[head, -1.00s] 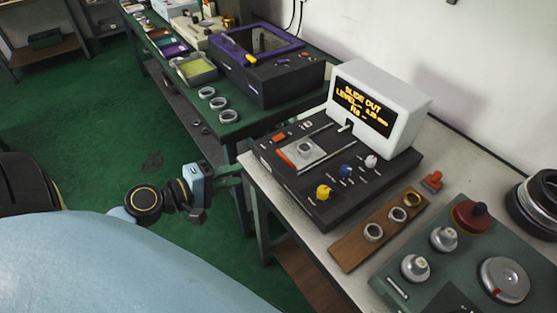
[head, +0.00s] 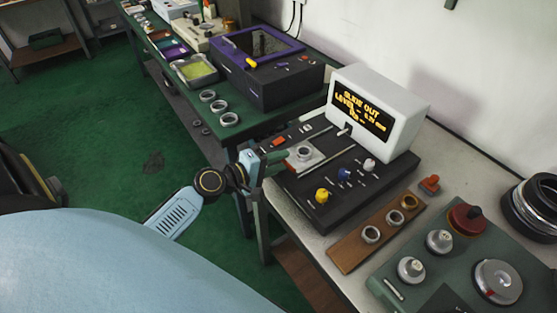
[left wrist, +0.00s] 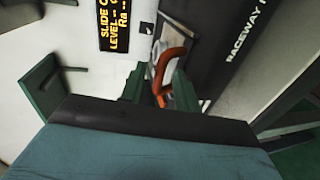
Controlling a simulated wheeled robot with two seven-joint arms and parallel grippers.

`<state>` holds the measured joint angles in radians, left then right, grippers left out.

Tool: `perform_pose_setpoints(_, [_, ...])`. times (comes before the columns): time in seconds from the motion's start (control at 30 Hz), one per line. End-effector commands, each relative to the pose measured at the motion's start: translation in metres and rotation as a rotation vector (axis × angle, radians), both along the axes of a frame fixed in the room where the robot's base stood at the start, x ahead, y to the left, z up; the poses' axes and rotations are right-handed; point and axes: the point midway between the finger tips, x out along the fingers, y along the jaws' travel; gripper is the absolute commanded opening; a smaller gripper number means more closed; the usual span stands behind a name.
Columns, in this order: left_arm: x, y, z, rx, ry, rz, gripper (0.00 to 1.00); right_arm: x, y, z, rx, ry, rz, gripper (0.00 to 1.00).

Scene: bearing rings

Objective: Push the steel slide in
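The steel slide (head: 305,154) is a pale plate on the dark instrument at the table's near left, with a metal ring (head: 304,152) on it. Its orange handle (left wrist: 166,68) is a loop that shows in the left wrist view; in the head view my gripper mostly hides it. My left gripper (head: 284,160) is at the slide's handle end, beside the instrument's left edge. In the left wrist view its two green fingers (left wrist: 160,92) stand apart, with the handle ahead of and between their tips. Contact cannot be told. My right gripper is not in view.
The white display (head: 375,108) reads "SLIDE OUT". Yellow (head: 323,195), blue and white knobs sit on the instrument. A wooden rack (head: 375,235) with rings lies in front, and a green panel (head: 440,265) with knobs is at right. A purple-rimmed box (head: 265,70) stands behind.

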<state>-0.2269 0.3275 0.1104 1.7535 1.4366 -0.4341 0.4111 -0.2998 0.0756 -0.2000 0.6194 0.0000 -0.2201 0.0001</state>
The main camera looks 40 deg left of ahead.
Motion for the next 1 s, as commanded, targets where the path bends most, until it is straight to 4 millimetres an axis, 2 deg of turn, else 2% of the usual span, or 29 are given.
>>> perform_pose_setpoints(0.3, [0.0029, -0.0011, -0.0008, 0.001, 0.000, 0.000, 0.32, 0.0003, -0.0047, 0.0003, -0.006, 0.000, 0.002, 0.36])
perform_pose_setpoints(0.57, [0.0026, -0.0010, -0.0007, 0.001, 0.000, 0.000, 0.00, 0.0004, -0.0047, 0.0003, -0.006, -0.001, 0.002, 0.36])
perform_pose_setpoints(0.87, [0.0029, -0.0005, -0.0007, 0.001, 0.001, 0.001, 0.00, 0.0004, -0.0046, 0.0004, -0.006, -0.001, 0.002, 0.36])
perform_pose_setpoints(1.0, [0.0099, 0.0047, -0.0003, 0.002, 0.000, 0.021, 0.00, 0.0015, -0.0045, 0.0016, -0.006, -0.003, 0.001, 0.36])
